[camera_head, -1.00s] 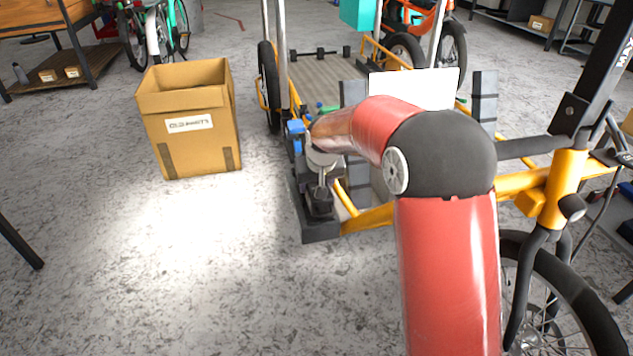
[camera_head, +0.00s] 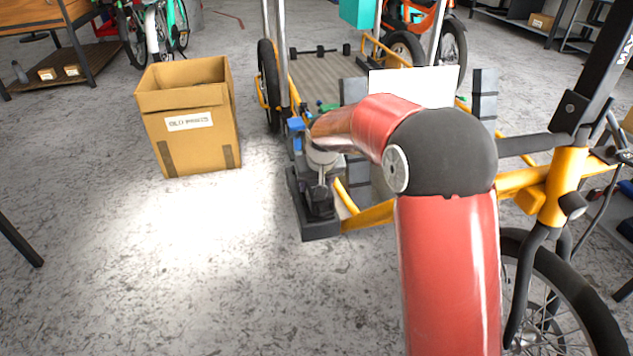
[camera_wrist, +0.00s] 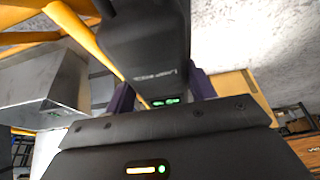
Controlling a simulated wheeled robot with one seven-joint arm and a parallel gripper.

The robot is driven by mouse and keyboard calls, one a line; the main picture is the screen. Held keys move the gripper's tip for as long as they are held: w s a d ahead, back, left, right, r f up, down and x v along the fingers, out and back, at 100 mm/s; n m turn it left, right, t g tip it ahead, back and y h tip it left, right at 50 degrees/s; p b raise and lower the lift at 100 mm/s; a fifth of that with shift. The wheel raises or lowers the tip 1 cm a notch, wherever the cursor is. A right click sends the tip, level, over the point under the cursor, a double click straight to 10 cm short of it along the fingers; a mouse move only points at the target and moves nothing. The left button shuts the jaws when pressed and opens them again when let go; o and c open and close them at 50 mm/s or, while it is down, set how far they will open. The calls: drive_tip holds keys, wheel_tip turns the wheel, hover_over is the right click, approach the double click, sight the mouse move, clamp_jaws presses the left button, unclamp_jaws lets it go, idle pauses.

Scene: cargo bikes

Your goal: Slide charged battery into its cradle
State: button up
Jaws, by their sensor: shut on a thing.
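My gripper (camera_head: 321,172) hangs at the end of my red arm, at the front left corner of the yellow-framed cargo bike. In the wrist view its two dark fingers (camera_wrist: 162,92) are closed on either side of a dark battery (camera_wrist: 146,45) with pale lettering and a small green lit display. In the head view the battery (camera_head: 319,200) is a small dark shape below the gripper. It stands upright over the black cradle (camera_head: 320,230), low on the bike's frame. How deep it sits in the cradle cannot be told.
An open cardboard box (camera_head: 190,150) stands on the floor to the left. The bike's wheel (camera_head: 269,85) and upright posts are close behind the gripper; a white panel (camera_head: 415,86) stands behind my arm. Floor in front of the cradle is clear.

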drive_tip(key=shift+f+b, duration=1.15)
drive_tip(key=shift+f, duration=0.5)
idle(0.7)
drive_tip(key=o, duration=1.1)
drive_tip(key=shift+d+f, duration=0.1)
drive_tip(key=shift+o, duration=0.3)
drive_tip(key=shift+s, duration=0.1)
drive_tip(key=shift+s+a, duration=0.1)
drive_tip(key=shift+a, duration=0.25)
drive_tip(key=shift+a+f, duration=0.1)
drive_tip(key=shift+f, duration=0.05)
drive_tip(key=shift+d, duration=0.2)
